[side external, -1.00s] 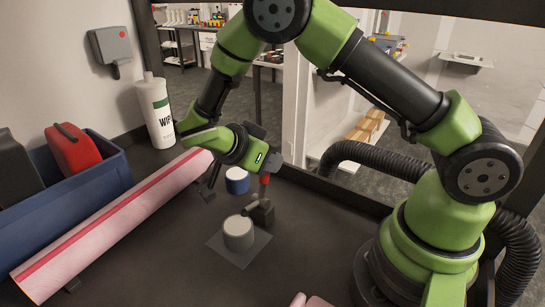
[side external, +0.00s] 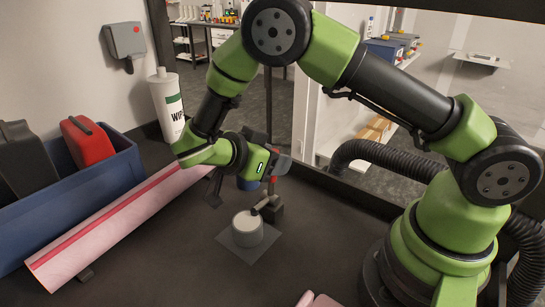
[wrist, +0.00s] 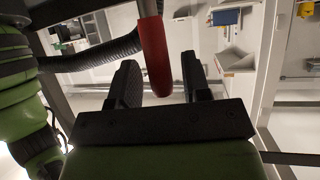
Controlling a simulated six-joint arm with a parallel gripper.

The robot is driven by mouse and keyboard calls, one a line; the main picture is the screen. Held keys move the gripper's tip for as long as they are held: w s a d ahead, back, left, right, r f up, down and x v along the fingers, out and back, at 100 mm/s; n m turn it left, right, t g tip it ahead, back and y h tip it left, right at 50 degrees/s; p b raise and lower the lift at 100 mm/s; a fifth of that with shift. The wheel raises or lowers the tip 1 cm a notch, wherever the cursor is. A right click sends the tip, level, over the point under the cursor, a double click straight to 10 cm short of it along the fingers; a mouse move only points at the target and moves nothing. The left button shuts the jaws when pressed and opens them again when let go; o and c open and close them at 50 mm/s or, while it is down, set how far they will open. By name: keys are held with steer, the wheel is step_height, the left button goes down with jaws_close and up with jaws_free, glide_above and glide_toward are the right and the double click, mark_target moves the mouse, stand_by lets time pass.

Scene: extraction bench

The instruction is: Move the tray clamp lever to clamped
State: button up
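The tray clamp is a small dark block (side external: 269,209) beside a pale round puck on a flat plate. Its lever has a red handle (side external: 272,180) that stands roughly upright above the block. My gripper (side external: 282,164) is at the upper part of the handle in the side view, with the wrist just left of it. In the wrist view my gripper (wrist: 160,85) has its two dark fingers spread apart. The red handle (wrist: 155,58) shows in the gap between them, nearer the left finger in the picture. I cannot tell whether a finger touches it.
The pale puck (side external: 247,229) sits on a thin grey plate (side external: 240,253). A blue cylinder (side external: 248,184) is mostly hidden behind my wrist. A pink roll (side external: 110,228), a blue bin (side external: 112,180) and a white wipes bottle (side external: 167,105) stand left.

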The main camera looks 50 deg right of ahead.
steer(key=shift+o, duration=0.5)
steer(key=v, duration=1)
steer(key=s+d+r+n+t+y, duration=0.1)
steer(key=s+d+r+n+y, duration=0.2)
steer(key=s+r+n+y, duration=0.15)
steer(key=s+d+r+n+t+y, duration=0.1)
steer(key=s+d+r+n+y, duration=0.25)
steer(key=r, duration=0.25)
steer(key=s+a+r+n+t+y, duration=0.1)
steer(key=s+r+n+t+y, duration=0.2)
steer(key=s+n+t+y, duration=0.2)
steer(key=shift+s+r+n+t+y, duration=0.2)
steer(key=shift+s+n+t+y, duration=0.2)
steer(key=shift+s+n+t, duration=1.5)
